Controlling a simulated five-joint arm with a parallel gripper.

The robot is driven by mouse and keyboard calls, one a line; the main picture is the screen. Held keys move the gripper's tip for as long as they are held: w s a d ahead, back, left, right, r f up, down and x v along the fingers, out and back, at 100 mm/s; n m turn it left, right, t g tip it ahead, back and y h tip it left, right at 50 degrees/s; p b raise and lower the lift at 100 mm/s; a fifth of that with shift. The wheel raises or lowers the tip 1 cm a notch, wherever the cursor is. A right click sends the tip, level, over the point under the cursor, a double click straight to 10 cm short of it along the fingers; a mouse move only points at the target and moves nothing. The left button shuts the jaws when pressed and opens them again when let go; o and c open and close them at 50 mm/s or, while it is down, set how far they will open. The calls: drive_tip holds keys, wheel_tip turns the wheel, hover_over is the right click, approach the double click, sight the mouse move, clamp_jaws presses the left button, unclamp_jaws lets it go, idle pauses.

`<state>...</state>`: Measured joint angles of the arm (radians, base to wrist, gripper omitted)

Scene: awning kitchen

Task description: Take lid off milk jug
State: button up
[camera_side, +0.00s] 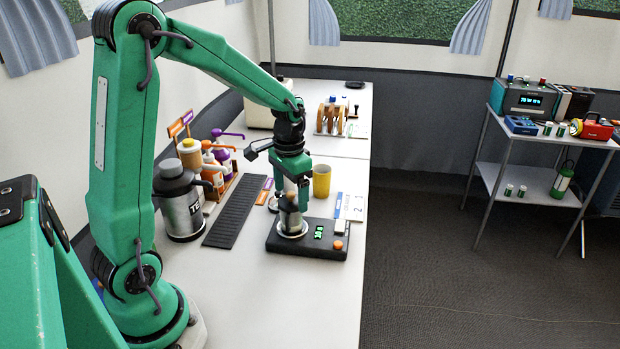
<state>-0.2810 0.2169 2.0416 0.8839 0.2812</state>
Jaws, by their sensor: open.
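A small metal milk jug (291,222) stands upright on a black scale (312,250) with a green display and an orange knob. The lid (291,198) appears as a darker top on the jug; its detail is too small to make out. My gripper (288,195) is open and points down at the top of the jug, with its fingers around or just above the lid. I cannot tell whether the fingers touch it.
A large steel flask (180,205), a bottle rack (222,185) and a black ribbed mat (236,212) are left of the scale. The front of the table is clear.

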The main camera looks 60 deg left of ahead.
sight(292, 195)
idle(0.5)
drive_tip(key=c, duration=1.1)
drive_tip(key=shift+r, duration=0.1)
drive_tip(key=shift+r, duration=0.55)
drive_tip(key=r, duration=0.3)
drive_tip(key=shift+d+r, duration=0.1)
drive_tip(key=shift+d, duration=0.3)
drive_tip(key=s+d+r, duration=0.1)
drive_tip(key=d+r, duration=0.1)
drive_tip(key=d, duration=0.1)
drive_tip(key=s+d+r, duration=0.1)
drive_tip(key=d+r, duration=0.1)
drive_tip(key=d, duration=0.2)
drive_tip(key=s+d+r, duration=0.1)
drive_tip(key=d+r, duration=0.1)
drive_tip(key=d, duration=0.1)
drive_tip(key=shift+d+r, duration=0.2)
drive_tip(key=shift+d, duration=0.05)
